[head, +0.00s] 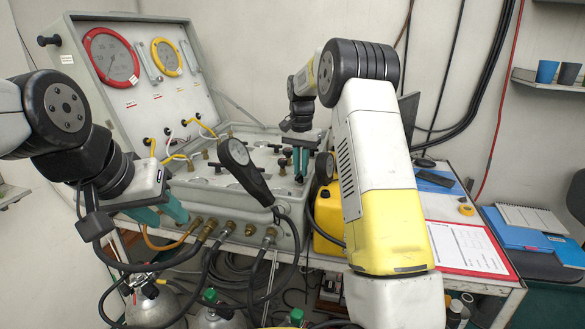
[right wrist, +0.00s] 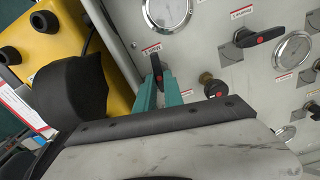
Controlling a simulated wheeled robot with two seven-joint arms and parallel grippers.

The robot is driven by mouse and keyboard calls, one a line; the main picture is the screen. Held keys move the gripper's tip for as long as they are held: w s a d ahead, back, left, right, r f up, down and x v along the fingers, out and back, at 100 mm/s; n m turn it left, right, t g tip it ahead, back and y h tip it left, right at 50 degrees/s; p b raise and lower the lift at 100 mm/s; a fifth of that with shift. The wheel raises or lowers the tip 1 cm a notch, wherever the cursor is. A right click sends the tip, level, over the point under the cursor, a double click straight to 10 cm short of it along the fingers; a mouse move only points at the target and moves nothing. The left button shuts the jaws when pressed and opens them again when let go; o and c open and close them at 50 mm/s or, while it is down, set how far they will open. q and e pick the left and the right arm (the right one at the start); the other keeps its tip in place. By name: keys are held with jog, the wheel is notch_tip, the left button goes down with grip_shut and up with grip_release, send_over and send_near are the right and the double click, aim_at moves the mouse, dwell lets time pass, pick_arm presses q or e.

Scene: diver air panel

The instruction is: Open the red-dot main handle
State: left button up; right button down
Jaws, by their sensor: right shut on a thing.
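A black handle with a red dot (right wrist: 158,72) stands on the grey panel (right wrist: 195,65) in the right wrist view. My right gripper (right wrist: 158,90) has its teal fingers on either side of this handle and is shut on it. In the head view my right gripper (head: 301,162) reaches down to the panel's right part, and the handle itself is hard to make out there. A second black handle with a red dot (right wrist: 260,37) lies crosswise further right. My left gripper (head: 160,213) is open, with nothing visible between its fingers, at the case's front left.
The open case has a red gauge (head: 111,60) and a yellow gauge (head: 167,58) in its lid. A black handheld gauge (head: 244,170) stands above the panel. Hoses hang from brass fittings (head: 228,230) in front. A yellow box (right wrist: 50,45) sits beside the panel.

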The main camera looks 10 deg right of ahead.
aim_at(300, 172)
jog(key=shift+r+n, duration=0.1)
jog(key=shift+n, duration=0.4)
jog(key=shift+w, duration=0.1)
jog(key=c, duration=1.5)
grip_release()
jog(key=shift+o, duration=0.2)
notch_tip(300, 172, up, 8)
jog(key=shift+f, duration=0.1)
